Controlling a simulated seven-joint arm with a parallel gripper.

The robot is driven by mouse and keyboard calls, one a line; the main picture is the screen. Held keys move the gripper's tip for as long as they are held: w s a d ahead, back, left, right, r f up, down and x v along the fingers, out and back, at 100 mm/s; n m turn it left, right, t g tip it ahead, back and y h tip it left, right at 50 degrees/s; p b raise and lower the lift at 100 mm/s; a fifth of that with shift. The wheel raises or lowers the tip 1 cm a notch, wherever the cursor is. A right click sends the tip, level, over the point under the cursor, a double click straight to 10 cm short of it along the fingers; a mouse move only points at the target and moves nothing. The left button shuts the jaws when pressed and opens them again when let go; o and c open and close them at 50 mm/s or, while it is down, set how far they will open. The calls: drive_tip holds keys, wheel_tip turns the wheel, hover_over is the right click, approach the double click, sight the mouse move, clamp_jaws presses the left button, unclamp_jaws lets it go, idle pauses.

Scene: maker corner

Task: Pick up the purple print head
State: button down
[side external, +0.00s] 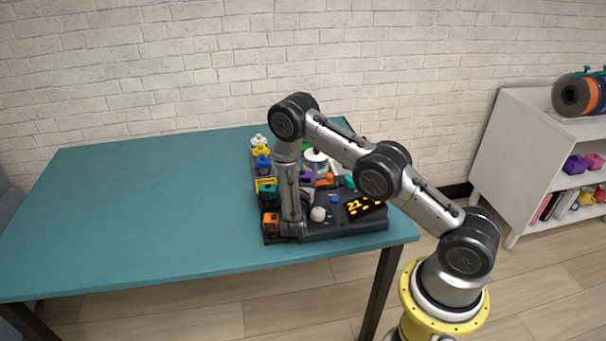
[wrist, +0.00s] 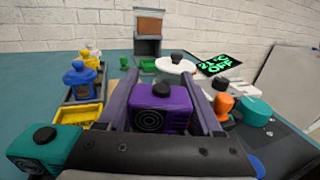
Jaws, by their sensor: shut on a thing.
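The purple print head (wrist: 178,108) sits between the two fingers of my gripper (wrist: 161,82) in the wrist view. It is a boxy block with a black knob on top and a dark ringed disc on its near face. My gripper is shut on it, with one finger along each side. Its underside is hidden by the gripper body, so I cannot tell whether it touches anything below. In the side view my arm hides the gripper, and only a small purple patch shows beside the arm; I cannot tell what it belongs to.
Teal (wrist: 43,147), blue (wrist: 80,80) and orange (wrist: 222,104) heads stand close around, with a yellow tray (wrist: 82,117) at left. A white round spool (wrist: 174,66) is just behind. The left of the teal table (side external: 140,205) is clear. A white shelf (side external: 508,130) stands at right.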

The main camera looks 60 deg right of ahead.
wheel_tip(320, 180, up, 8)
drive_tip(key=r, duration=0.1)
drive_tip(key=a+r+n+t+y, duration=0.3)
drive_tip(key=a+n+t+y, duration=0.1)
drive_tip(key=a, duration=0.6)
drive_tip(key=a+r+n+t+y, duration=0.3)
drive_tip(key=a+n+t+y, duration=0.2)
drive_tip(key=a, duration=0.5)
drive_tip(key=shift+s+a+y, duration=0.25)
drive_tip(key=shift+y, duration=0.65)
